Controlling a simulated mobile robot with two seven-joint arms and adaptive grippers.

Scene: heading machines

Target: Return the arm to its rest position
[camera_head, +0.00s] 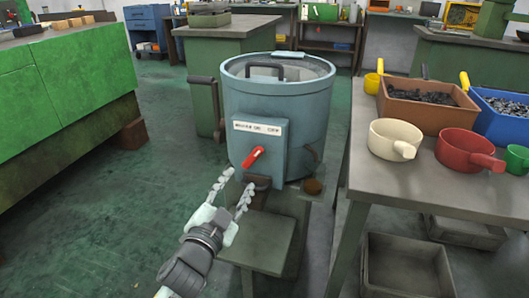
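My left gripper (237,181) is in the lower middle of the head view, with its arm (185,268) coming up from the bottom edge. Its two pale fingers are spread apart with nothing between them. The fingertips point at the front of a blue-grey round drum machine (305,125), just below its red lever (253,158). The lever slants up to the right on a box with a white label. I cannot tell whether a fingertip touches the machine. My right gripper is not in view.
A grey table (430,190) at the right bears a cream pan (390,138), a red pan (466,150), and brown and blue bins of dark parts. A green bench (65,85) stands at the left. Open green floor (100,235) lies left of my arm.

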